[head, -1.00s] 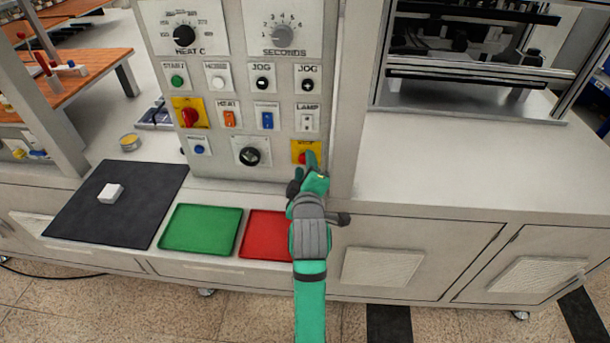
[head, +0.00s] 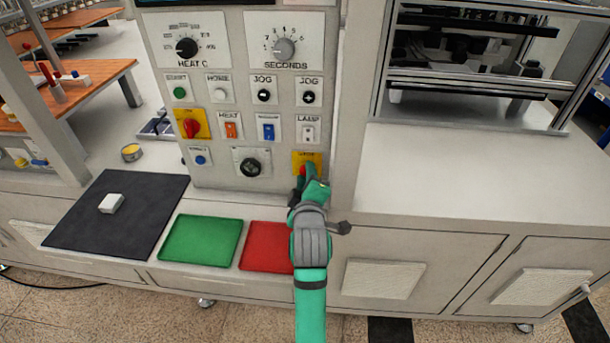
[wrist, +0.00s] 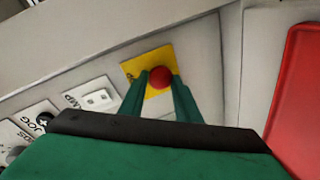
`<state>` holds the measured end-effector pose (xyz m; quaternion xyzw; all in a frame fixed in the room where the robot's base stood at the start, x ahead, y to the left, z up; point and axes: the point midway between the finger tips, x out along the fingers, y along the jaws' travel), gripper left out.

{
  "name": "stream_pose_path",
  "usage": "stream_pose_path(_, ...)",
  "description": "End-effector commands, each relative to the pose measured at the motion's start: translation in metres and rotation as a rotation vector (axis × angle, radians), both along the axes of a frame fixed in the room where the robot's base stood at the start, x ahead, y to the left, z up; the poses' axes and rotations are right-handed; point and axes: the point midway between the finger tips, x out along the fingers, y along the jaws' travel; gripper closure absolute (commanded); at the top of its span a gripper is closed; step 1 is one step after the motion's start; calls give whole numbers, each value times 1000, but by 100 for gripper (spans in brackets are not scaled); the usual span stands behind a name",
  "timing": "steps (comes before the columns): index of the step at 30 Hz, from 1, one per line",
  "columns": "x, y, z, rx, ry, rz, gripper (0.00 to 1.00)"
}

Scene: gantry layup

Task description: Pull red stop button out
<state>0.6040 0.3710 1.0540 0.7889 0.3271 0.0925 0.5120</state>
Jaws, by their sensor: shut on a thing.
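The red stop button (wrist: 160,77) sits on a yellow plate (head: 311,158) at the lower right of the control panel. In the head view the button (head: 303,170) is mostly covered by my gripper. My gripper (head: 308,176) reaches up to the panel from below. In the wrist view its two green fingers (wrist: 160,88) lie on either side of the red button, shut on it. How far the button stands out from its plate cannot be told.
A lamp switch (head: 308,131) is above the stop button, and a black knob (head: 250,167) is to its left. A red rotary switch (head: 191,126) sits further left. A red tray (head: 262,245), green tray (head: 200,240) and dark mat (head: 95,235) lie below the panel.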

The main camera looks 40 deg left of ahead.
Motion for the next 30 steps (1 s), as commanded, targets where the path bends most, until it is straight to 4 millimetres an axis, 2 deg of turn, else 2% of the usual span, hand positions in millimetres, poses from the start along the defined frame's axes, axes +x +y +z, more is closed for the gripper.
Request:
stream_pose_path(21, -10, -2, -2, -3, 3, 5, 91)
stream_pose_path(22, -10, -2, -2, -2, 3, 6, 68)
stream_pose_path(24, -10, -2, -2, -2, 3, 6, 51)
stream_pose_path(25, -10, -2, -2, -2, 3, 6, 48)
stream_pose_path(30, -10, -2, -1, -1, 2, 6, 48)
